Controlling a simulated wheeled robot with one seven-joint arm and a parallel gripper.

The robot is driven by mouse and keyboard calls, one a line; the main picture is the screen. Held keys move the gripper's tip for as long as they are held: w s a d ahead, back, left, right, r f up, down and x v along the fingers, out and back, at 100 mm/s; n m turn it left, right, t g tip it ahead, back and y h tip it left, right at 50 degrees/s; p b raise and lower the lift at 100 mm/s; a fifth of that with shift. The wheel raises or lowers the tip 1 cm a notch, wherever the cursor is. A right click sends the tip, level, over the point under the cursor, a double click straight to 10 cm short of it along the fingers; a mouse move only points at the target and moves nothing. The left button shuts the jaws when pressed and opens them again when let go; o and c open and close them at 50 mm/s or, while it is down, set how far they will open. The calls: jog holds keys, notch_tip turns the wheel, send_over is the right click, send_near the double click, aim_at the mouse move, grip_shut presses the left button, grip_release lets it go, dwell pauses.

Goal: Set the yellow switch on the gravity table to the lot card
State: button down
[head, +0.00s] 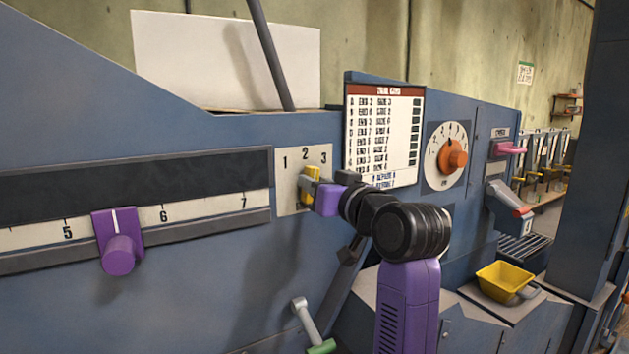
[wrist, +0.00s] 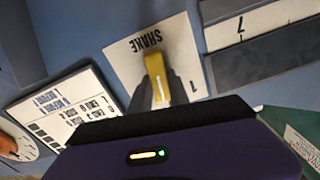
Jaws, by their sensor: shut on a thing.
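The yellow switch (head: 310,171) sits on a pale plate (head: 288,187) marked 1, 2, 3 along its top. My gripper (head: 313,189) is shut on the switch's handle. In the wrist view the yellow switch (wrist: 155,77) stands between my fingertips (wrist: 158,92). The plate shows upside down there, with the word SHAKE and a 1. The handle's white line points roughly toward 2, but my gripper hides 2 and 3 in that view. The lot card (head: 384,135), with a red header and rows of small print, hangs right of the plate; its fine print is hard to read.
A purple slider (head: 118,245) stands between 5 and 6 on a scale at left. An orange dial knob (head: 454,154) is right of the card, with a pink lever (head: 508,149) beyond. A green-handled lever (head: 308,325) and a yellow scoop (head: 505,281) are lower.

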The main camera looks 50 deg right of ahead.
jog(key=shift+d+m+p, duration=0.2)
jog(key=shift+m+p, duration=1.3)
jog(key=shift+m, duration=2)
jog(key=shift+f, duration=0.1)
jog(key=c, duration=1.2)
grip_release()
jog(key=shift+c, duration=0.2)
jog(key=shift+s, duration=0.1)
jog(key=b+v, duration=0.1)
jog(key=v, duration=0.6)
jog(key=shift+s+b, duration=0.3)
jog(key=shift+s, duration=0.05)
